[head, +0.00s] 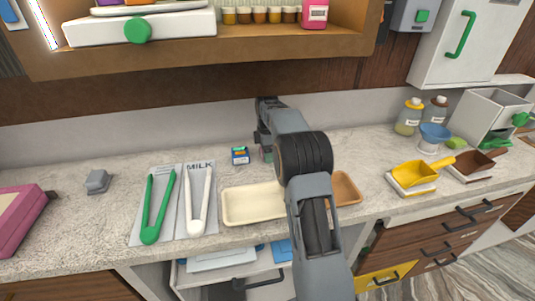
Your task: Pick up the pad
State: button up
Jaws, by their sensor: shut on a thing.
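My gripper (265,144) is over the back part of the counter, left of my arm's dark joint and mostly hidden by the arm. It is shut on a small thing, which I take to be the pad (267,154). Only a small greenish and pinkish part of it shows below the gripper. I cannot tell whether it touches the counter.
A cream tray (232,219) lies in front, with a brown tray (345,189) partly behind my arm. Green tongs (150,233) and white tongs (197,226) lie left. Yellow (412,175) and brown scoops, bottles and a blue bowl (435,133) stand right. A shelf (230,45) overhangs the back.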

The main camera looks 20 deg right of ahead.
jog(key=shift+c, duration=1.4)
jog(key=shift+r, duration=0.1)
jog(key=shift+r, duration=0.5)
notch_tip(320, 180, up, 2)
jog(key=shift+r, duration=0.25)
jog(key=s+d+r+b, duration=0.1)
jog(key=s+d+r, duration=0.1)
jog(key=s+r, duration=0.7)
jog(key=shift+s+d+r, duration=0.2)
jog(key=shift+s+d, duration=0.2)
jog(key=shift+s, duration=1.95)
